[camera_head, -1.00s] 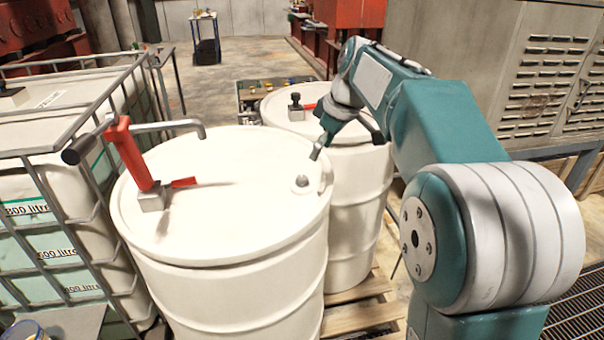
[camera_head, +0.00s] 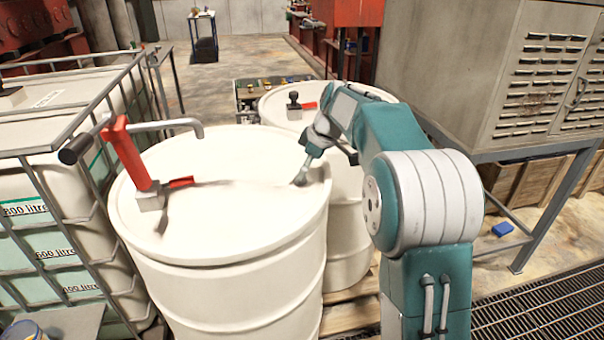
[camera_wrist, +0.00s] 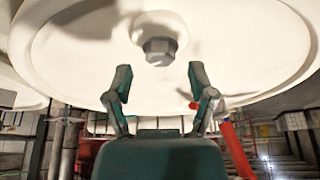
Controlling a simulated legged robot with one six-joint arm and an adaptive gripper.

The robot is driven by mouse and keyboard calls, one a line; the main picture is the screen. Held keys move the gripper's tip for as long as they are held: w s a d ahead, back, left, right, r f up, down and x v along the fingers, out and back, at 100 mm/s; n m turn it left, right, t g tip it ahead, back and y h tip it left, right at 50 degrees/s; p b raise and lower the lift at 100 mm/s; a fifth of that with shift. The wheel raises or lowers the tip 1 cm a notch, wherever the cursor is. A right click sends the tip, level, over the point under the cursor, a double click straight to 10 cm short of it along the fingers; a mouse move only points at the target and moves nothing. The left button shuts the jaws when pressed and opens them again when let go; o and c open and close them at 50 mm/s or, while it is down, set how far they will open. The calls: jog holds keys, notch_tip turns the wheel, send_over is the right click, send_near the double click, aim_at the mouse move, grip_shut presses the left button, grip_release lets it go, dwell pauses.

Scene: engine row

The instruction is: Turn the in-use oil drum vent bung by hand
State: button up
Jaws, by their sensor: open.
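The in-use oil drum (camera_head: 235,225) is the near white drum with a red-handled hand pump (camera_head: 138,165) on its lid. Its vent bung (camera_wrist: 158,48) is a grey, faceted plug on a round boss, seen in the wrist view just beyond my fingertips. In the head view, my gripper (camera_head: 301,178) is over the bung's place near the right rim and largely hides it. In the wrist view, my gripper (camera_wrist: 159,78) is open, with one finger on either side below the bung and nothing between them. I cannot tell whether a finger touches the lid.
A second white drum (camera_head: 350,215) with a dark-knobbed fitting (camera_head: 294,104) stands close behind. A caged liquid tank (camera_head: 50,215) is at left. A louvred grey cabinet (camera_head: 540,75) on a stand is at right. The pump's spout (camera_head: 175,125) reaches over the lid.

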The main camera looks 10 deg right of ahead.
jog(key=shift+x, duration=1)
grip_shut()
jog(key=shift+m, duration=0.3)
